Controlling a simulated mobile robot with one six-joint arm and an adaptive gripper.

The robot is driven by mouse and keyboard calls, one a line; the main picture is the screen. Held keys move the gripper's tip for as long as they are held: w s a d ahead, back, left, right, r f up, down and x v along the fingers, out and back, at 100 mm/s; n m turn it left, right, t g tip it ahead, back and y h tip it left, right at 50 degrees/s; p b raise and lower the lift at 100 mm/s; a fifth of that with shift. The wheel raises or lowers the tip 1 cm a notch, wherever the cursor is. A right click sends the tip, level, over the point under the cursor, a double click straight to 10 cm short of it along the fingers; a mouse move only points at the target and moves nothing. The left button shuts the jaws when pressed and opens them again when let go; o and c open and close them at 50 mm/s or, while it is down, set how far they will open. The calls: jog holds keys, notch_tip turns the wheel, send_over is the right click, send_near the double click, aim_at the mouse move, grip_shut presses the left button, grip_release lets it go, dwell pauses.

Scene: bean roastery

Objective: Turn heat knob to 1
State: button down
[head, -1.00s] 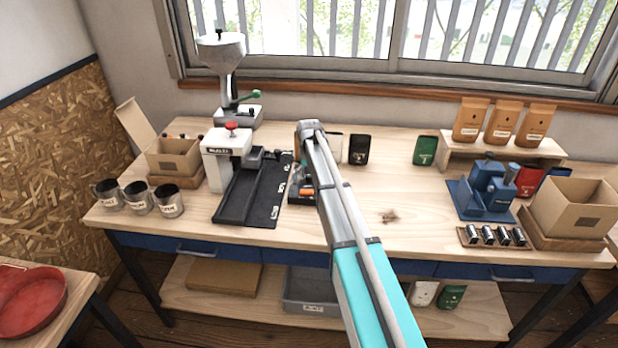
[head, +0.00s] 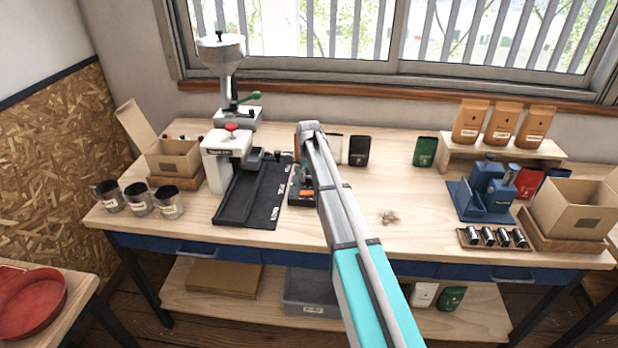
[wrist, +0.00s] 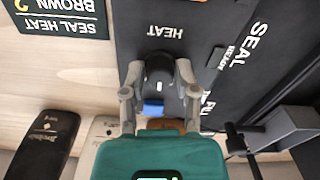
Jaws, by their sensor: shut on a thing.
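The heat knob (wrist: 158,70) is a dark round knob beside the upside-down word HEAT on the black panel (wrist: 205,30) in the wrist view. A small white mark shows on it. My gripper (wrist: 158,84) has one finger on each side of the knob and is shut on it. A blue piece shows just below the knob, between the fingers. I cannot read a number scale around the knob. In the head view the black panel (head: 232,207) extends from the white sealing machine (head: 222,165); my arm hides the knob there.
A dark card (wrist: 60,14) reading SEAL HEAT BROWN 2 lies beside the panel. A black pouch (wrist: 45,145) and a dark bracket (wrist: 285,128) are near the gripper. Labelled cups (head: 138,198) stand left; a blue device (head: 490,190) stands right. The bench's middle right is mostly clear.

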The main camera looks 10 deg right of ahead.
jog(key=shift+n, duration=0.3)
jog(key=n, duration=1.1)
jog(key=shift+s, duration=0.1)
dwell(0.3)
jog(key=shift+c, duration=1.8)
grip_release()
jog(key=shift+m, duration=0.5)
